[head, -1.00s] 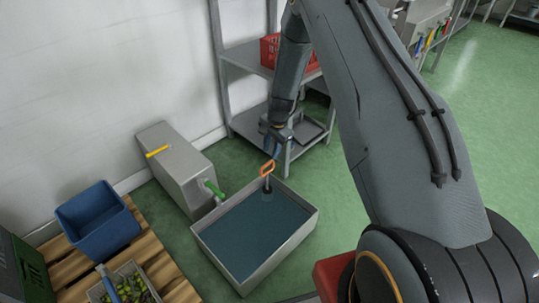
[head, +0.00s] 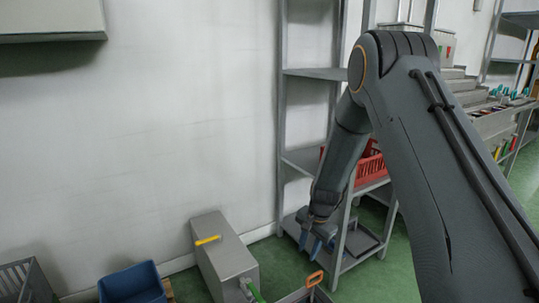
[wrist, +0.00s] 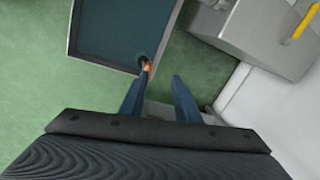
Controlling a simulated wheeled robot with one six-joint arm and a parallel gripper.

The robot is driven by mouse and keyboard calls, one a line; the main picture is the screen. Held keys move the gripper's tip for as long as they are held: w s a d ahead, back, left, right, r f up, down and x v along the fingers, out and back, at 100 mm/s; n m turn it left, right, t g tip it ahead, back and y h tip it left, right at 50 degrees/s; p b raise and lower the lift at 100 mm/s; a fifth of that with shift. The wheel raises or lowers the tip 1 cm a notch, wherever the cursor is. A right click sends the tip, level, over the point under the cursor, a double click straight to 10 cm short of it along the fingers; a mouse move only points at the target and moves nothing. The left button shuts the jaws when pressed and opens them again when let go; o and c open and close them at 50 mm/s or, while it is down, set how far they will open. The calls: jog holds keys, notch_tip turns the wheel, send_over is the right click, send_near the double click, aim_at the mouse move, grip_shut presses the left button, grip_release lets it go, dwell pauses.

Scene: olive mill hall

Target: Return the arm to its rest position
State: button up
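My arm reaches from the right in the head view and bends down to my gripper (head: 310,243). Its two blue fingers are apart with nothing between them. In the wrist view the open fingers (wrist: 161,78) also show a gap. Below the gripper an orange handle (head: 314,279) stands at the metal basin (head: 296,297), which is mostly cut off by the lower edge of the head view. In the wrist view the orange handle (wrist: 147,67) shows just past the left fingertip, at a corner of the basin's dark liquid (wrist: 105,32).
A grey metal box (head: 225,262) with a yellow handle (head: 208,240) stands by the white wall. A shelf rack (head: 315,73) with a red crate (head: 369,165) stands behind my gripper. A blue bin (head: 132,284) is at lower left. Green floor (head: 395,275) is open at right.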

jog(key=s+a+r+n+g, duration=0.1)
jog(key=s+a+r+n, duration=0.3)
jog(key=s+a+r, duration=0.35)
jog(key=s+a+r+n, duration=0.4)
jog(key=s+a+r, duration=0.1)
jog(key=s+r, duration=0.45)
jog(key=s+r+n, duration=0.3)
jog(key=s, duration=0.7)
jog(key=s+r+n, duration=0.3)
jog(key=s+n, duration=0.1)
jog(key=s, duration=0.6)
jog(key=s+d+r+m+h+p, duration=0.1)
jog(key=d+r+m+p, duration=0.5)
jog(key=d+r+p, duration=1.1)
notch_tip(320, 180, up, 3)
jog(key=p, duration=0.8)
jog(key=shift+r+g, duration=0.2)
jog(key=shift+g, duration=0.1)
jog(key=shift+s, duration=0.1)
